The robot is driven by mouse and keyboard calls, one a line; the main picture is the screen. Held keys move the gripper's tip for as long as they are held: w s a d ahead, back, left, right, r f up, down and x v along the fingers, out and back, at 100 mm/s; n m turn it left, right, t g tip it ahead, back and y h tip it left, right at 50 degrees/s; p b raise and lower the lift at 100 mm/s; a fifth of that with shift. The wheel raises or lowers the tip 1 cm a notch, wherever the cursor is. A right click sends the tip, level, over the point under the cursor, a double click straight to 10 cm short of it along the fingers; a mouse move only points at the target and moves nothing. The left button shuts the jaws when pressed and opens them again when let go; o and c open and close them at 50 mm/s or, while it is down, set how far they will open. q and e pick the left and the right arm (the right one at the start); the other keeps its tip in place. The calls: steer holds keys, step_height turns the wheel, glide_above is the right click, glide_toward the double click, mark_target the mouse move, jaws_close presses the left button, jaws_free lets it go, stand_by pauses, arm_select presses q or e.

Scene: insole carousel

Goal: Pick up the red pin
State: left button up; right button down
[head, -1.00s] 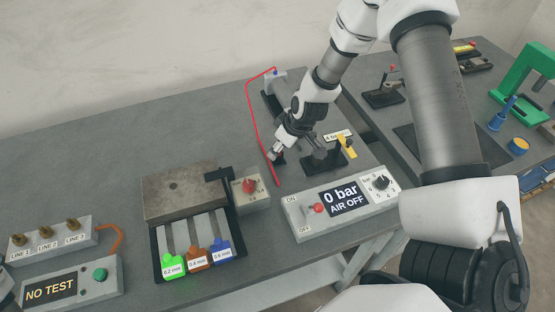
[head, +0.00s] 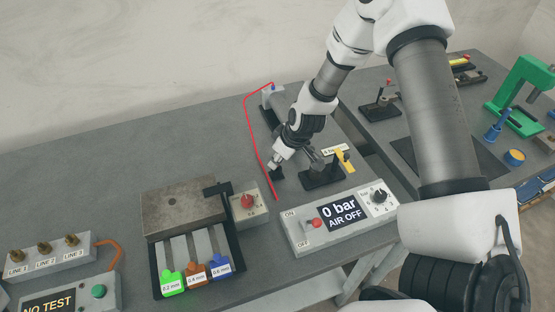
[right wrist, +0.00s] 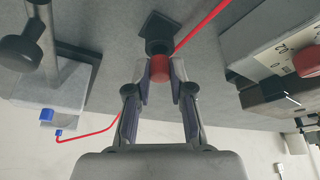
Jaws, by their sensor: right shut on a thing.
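The red pin (right wrist: 159,68) is a short red cylinder. In the right wrist view it sits between the fingertips of my right gripper (right wrist: 160,80), which is shut on it. The pin's far end is at a black block (right wrist: 158,25) on the bench; I cannot tell whether it still sits in the block. In the head view my right gripper (head: 275,163) is just over the black block (head: 277,174), and the pin is hidden there. My left gripper is not in view.
A thin red line (head: 249,130) runs close left of the gripper. A yellow-handled valve (head: 344,160) and the air panel (head: 340,218) stand to the right and front. A red-button box (head: 249,203) stands at front left. Bench space at the back left is free.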

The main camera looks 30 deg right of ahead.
steer(key=p+v, duration=0.2)
steer(key=v, duration=0.1)
steer(key=shift+w+a+r, duration=0.1)
steer(key=shift+w+r, duration=0.05)
steer(key=shift+r, duration=0.1)
steer(key=s+d+p, duration=0.1)
steer(key=s+p, duration=0.1)
steer(key=s, duration=0.2)
steer(key=s+d+p, duration=0.1)
steer(key=s+p, duration=0.2)
steer(key=s, duration=0.2)
steer(key=s+d+p, duration=0.1)
steer(key=s+p, duration=0.2)
steer(key=s, duration=0.2)
steer(key=shift+s+d+r, duration=0.25)
steer(key=shift+d+r, duration=0.05)
steer(key=shift+r, duration=0.1)
steer(key=shift+s, duration=0.2)
steer(key=shift+f, duration=0.15)
steer(key=shift+w, duration=0.1)
